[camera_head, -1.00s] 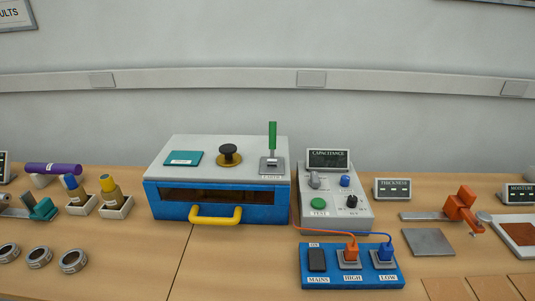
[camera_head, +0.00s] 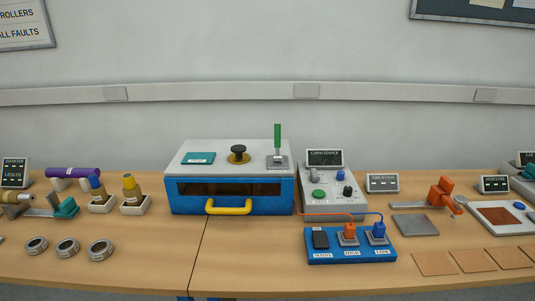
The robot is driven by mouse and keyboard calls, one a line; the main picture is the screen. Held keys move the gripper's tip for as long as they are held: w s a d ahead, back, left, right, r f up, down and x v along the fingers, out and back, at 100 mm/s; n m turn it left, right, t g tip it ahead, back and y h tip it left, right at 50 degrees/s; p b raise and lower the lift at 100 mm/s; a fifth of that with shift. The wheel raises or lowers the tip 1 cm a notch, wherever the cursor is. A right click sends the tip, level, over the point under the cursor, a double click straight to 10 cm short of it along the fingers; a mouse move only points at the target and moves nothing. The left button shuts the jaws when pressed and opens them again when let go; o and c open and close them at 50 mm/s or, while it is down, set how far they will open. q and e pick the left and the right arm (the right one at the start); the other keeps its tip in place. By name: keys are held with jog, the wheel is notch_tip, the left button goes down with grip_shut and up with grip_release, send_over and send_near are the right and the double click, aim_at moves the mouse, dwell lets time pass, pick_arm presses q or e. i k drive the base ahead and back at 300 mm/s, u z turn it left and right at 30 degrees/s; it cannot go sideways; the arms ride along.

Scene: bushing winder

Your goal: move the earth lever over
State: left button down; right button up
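The earth lever (camera_head: 277,138) has a green handle and stands upright on a grey plate on top of the blue and grey box (camera_head: 231,195). A label in front of the lever's plate is too small to read now. The box also carries a black knob on a brass disc (camera_head: 238,155), a teal plate (camera_head: 198,158) and a yellow front handle (camera_head: 229,207). Neither of my grippers is in view, and nothing touches the lever.
Right of the box stand the capacitance meter (camera_head: 333,187) and a blue socket panel (camera_head: 351,246) with orange and blue plugs and cables. The table front before the box is clear.

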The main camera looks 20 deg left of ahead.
aim_at(276, 157)
jog(key=u, duration=0.05)
jog(key=k, duration=0.55)
jog(key=z, duration=0.8)
jog(key=i, duration=1.3)
jog(key=u, duration=0.65)
